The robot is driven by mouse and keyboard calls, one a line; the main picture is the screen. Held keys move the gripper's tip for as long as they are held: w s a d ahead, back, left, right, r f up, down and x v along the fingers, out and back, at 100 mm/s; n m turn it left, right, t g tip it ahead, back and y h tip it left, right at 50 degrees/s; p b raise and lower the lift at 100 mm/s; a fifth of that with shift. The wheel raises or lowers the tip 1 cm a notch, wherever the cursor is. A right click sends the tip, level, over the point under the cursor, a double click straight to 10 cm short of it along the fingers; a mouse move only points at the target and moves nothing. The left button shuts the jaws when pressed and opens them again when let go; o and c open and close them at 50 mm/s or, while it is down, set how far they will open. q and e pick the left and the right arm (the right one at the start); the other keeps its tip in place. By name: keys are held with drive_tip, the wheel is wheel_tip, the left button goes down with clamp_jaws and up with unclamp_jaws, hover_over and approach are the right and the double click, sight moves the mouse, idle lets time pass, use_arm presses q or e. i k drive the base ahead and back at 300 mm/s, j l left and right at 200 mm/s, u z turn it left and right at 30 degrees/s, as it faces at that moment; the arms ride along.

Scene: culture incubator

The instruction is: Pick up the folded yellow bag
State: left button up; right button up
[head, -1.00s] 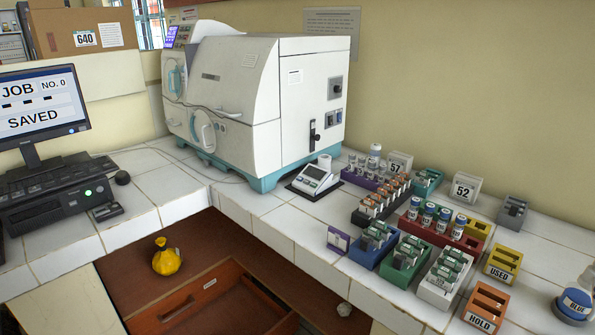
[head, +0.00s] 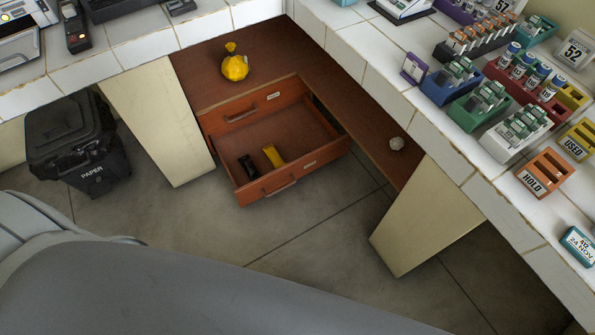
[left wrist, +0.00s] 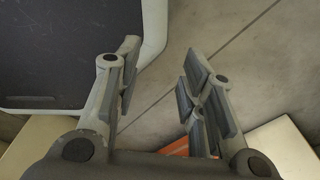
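A small yellow folded-looking item (head: 273,155) lies in the open drawer (head: 262,191), beside a small black item (head: 248,165); it is too small to make out fully. A round yellow tied bag (head: 235,67) with a knotted top sits on the brown shelf (head: 200,85) above the drawer. My left gripper (left wrist: 158,92) shows only in the left wrist view. Its fingers are wide apart, with nothing between them but grey floor beyond. It is away from both yellow things. My right gripper is in neither view.
White tiled counters with tube racks (head: 516,135) run above the shelf. Pale panels (head: 150,120) stand on both sides of the drawer. A black paper bin (head: 80,150) is at the left. A crumpled pale ball (head: 396,143) lies on the shelf. Floor before the drawer is clear.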

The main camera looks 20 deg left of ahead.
sight(273, 155)
drive_tip(key=u, duration=0.95)
drive_tip(key=i+j+u, duration=0.1)
drive_tip(key=i, duration=0.15)
